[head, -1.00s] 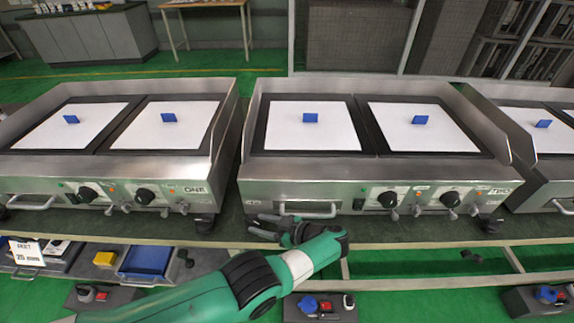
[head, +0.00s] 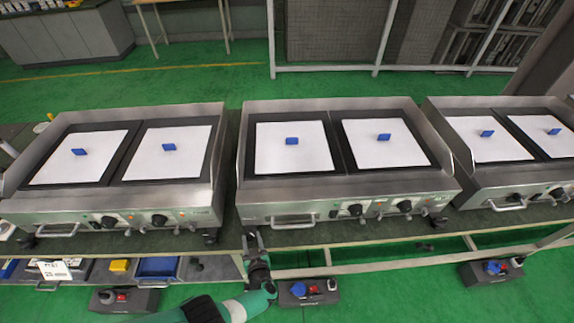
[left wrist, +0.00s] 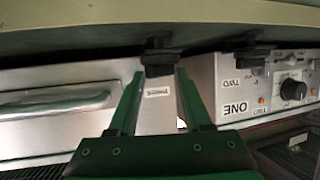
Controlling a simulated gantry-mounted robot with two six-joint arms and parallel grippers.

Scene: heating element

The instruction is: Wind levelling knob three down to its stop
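The middle griddle (head: 350,194) stands on the bench with its front panel towards me. In the left wrist view, which looks upside down, a black levelling knob (left wrist: 160,58) sits under its corner, beside a small label (left wrist: 157,92) too small to read surely. My left gripper (head: 251,236) points up at this griddle's front left corner and hides the knob there in the head view. In the left wrist view the left gripper (left wrist: 159,72) has its fingers apart, tips at either side of the knob. I cannot tell whether they touch it. My right gripper is not in view.
The griddle marked ONE (left wrist: 232,95) stands close by, with its own black foot (left wrist: 262,57) near my fingers. A third griddle (head: 510,185) is at the right. Small boxes (head: 310,290) and a blue bin (head: 157,267) lie below the bench edge.

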